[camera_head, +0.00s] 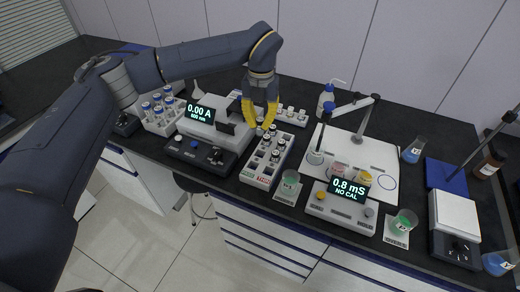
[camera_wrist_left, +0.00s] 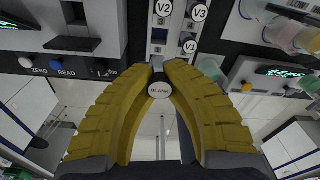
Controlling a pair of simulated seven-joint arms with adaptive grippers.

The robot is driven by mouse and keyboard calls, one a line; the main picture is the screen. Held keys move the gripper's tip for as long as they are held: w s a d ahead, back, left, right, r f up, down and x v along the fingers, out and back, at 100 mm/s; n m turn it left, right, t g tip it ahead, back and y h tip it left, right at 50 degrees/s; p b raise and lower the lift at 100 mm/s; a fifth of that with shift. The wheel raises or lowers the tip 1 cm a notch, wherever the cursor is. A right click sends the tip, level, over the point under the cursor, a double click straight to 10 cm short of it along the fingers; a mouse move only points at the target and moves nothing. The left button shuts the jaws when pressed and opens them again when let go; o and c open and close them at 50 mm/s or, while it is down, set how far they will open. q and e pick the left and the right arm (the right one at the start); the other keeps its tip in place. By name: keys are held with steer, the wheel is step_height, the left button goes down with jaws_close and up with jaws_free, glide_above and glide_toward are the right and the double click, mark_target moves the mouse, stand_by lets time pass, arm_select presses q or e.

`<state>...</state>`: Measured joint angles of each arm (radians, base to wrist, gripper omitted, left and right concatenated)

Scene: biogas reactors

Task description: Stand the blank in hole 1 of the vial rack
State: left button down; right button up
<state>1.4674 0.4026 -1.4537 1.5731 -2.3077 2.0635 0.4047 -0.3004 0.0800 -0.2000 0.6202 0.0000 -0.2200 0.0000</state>
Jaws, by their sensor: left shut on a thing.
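The blank (camera_wrist_left: 159,89) shows in the left wrist view as a round white cap lettered BLANK. My left gripper (camera_head: 267,124), with yellow fingers, is shut on it; the fingertips sit on either side of the cap. The vial's body is hidden under the cap, and in the head view the fingers hide the blank. The vial rack (camera_head: 250,174) is a long light block with two rows of holes, with several dark-capped vials in it and open holes toward its front. My gripper is at the rack's far end in the head view. My right gripper is not in view.
The photometer (camera_head: 205,130), its display reading 0.00 A, stands close left of the rack. A conductivity meter (camera_head: 340,207) and a beaker (camera_head: 290,181) stand to the right. A pale rack (camera_head: 292,117) lies behind my gripper.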

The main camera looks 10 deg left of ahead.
mark_target(260, 150)
arm_select(q)
steer(key=shift+f, duration=6)
steer(key=c, duration=1.5)
jaws_free()
steer(key=shift+f, duration=0.15)
steer(key=r, duration=1.2)
steer(key=shift+w+r, duration=0.15)
steer(key=shift+w, duration=0.2)
